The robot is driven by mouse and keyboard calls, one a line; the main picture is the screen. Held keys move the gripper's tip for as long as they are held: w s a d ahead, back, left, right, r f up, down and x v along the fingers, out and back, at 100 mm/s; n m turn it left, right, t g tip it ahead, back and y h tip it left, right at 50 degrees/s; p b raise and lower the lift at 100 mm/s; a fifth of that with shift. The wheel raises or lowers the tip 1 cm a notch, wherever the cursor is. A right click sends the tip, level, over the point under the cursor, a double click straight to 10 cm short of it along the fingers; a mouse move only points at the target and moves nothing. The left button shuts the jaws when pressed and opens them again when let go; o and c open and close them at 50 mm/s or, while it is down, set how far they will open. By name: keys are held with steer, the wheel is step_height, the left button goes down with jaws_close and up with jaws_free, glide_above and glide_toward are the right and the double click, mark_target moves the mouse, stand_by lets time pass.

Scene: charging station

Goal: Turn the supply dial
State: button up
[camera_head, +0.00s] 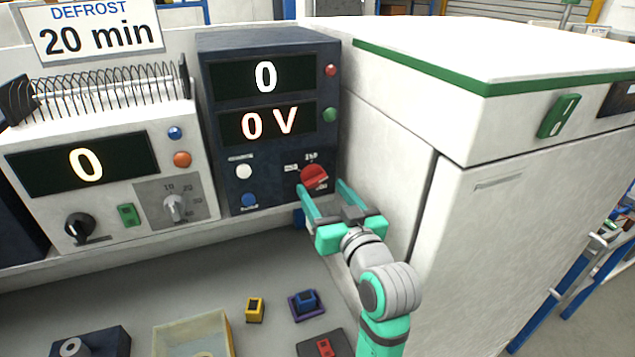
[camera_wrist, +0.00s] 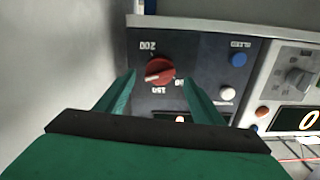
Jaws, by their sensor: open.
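The supply dial (camera_head: 314,177) is a round red knob at the lower right of the dark blue power supply's (camera_head: 219,121) front. The supply's two displays read 0 and 0 V. My gripper (camera_head: 322,185) is open, with its two green fingers pointing at the dial. In the wrist view the dial (camera_wrist: 159,71) lies between the fingertips of my gripper (camera_wrist: 158,78), with gaps on both sides. The wrist view shows the panel turned over, with printed numbers such as 200 and 150 around the dial. The remaining depth to the panel is hard to judge.
A white cabinet (camera_head: 390,160) stands close to the right of my gripper. A white and a blue button (camera_head: 249,200) sit left of the dial. A white unit (camera_head: 108,160) with a grey knob (camera_head: 175,208) is further left. Small blocks and trays lie on the bench below.

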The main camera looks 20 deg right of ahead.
mark_target(317, 182)
steer(key=w, duration=0.3)
steer(key=shift+w+a, duration=0.15)
steer(key=shift+w, duration=0.2)
steer(key=shift+w+a, duration=0.15)
steer(key=shift+w, duration=0.15)
steer(key=shift+d, duration=0.35)
steer(key=shift+a, duration=0.15)
steer(key=c, duration=1)
